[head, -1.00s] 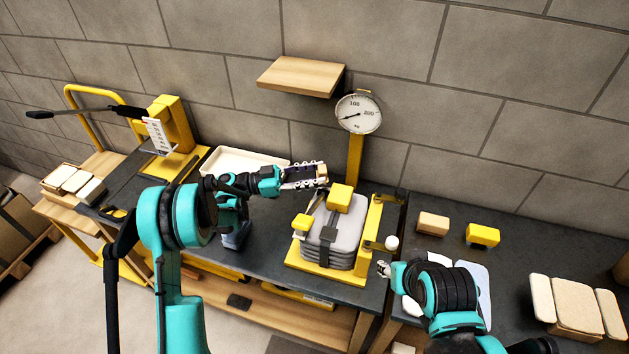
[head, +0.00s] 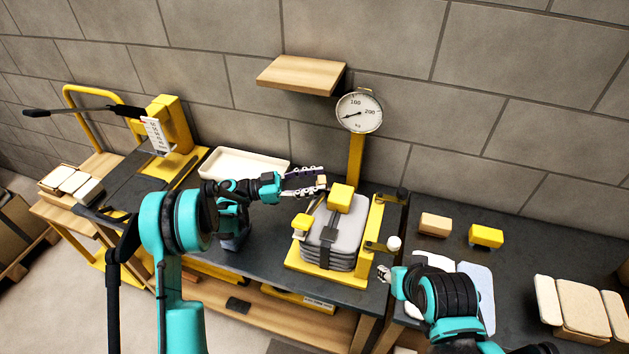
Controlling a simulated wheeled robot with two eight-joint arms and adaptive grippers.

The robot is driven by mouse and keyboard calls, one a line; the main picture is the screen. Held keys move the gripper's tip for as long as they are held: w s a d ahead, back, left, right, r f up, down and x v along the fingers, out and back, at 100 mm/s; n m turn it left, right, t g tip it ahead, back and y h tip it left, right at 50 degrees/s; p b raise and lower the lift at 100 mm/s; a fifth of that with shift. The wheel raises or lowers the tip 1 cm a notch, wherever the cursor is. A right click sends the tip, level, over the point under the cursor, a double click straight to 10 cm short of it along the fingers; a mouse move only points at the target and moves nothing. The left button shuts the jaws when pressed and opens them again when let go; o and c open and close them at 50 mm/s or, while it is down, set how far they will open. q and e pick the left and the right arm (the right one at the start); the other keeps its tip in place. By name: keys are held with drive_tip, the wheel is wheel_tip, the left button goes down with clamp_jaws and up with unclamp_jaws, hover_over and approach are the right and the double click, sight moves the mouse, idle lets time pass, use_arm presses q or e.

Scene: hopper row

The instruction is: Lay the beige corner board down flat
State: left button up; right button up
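A beige block-like piece (head: 434,224), which looks like the corner board, sits on the dark right-hand table, beside a yellow piece of similar size. My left gripper (head: 318,182) hangs above the middle table, just left of the strapped grey stack. A small pale beige patch shows at its fingertips; I cannot tell whether it is a held piece. My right gripper (head: 384,273) is low at the table's edge, right of the stack, and small in view. How far its fingers are apart is unclear. It is apart from the beige piece.
The grey stack (head: 348,226) sits on a yellow-framed dial scale (head: 359,111), with yellow corner pieces on top. A yellow piece (head: 485,236) stands on the right table. A cream tray (head: 243,164) lies behind my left arm. A wooden shelf (head: 300,74) juts from the wall.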

use_arm(q)
drive_tip(key=a+p, duration=0.4)
drive_tip(key=a, duration=0.8)
drive_tip(key=s+d+r+n+t+y, duration=0.2)
drive_tip(key=s+d+r+n+y, duration=0.45)
drive_tip(key=n+y, duration=0.3)
drive_tip(key=s+a+n+t+y, duration=0.1)
drive_tip(key=s+a+n+y, duration=0.1)
drive_tip(key=s, duration=0.5)
drive_tip(key=s+a+f+n+t+y, duration=0.1)
drive_tip(key=s+a+n+y, duration=0.2)
drive_tip(key=s+a, duration=0.3)
drive_tip(key=s+a+n+t+y, duration=0.1)
drive_tip(key=s+a+y, duration=0.3)
drive_tip(key=s, duration=0.4)
drive_tip(key=shift+s+a+f+n+t+y, duration=0.2)
drive_tip(key=shift+s+n+t+y, duration=0.3)
drive_tip(key=shift+n, duration=0.35)
drive_tip(key=shift+w, duration=0.1)
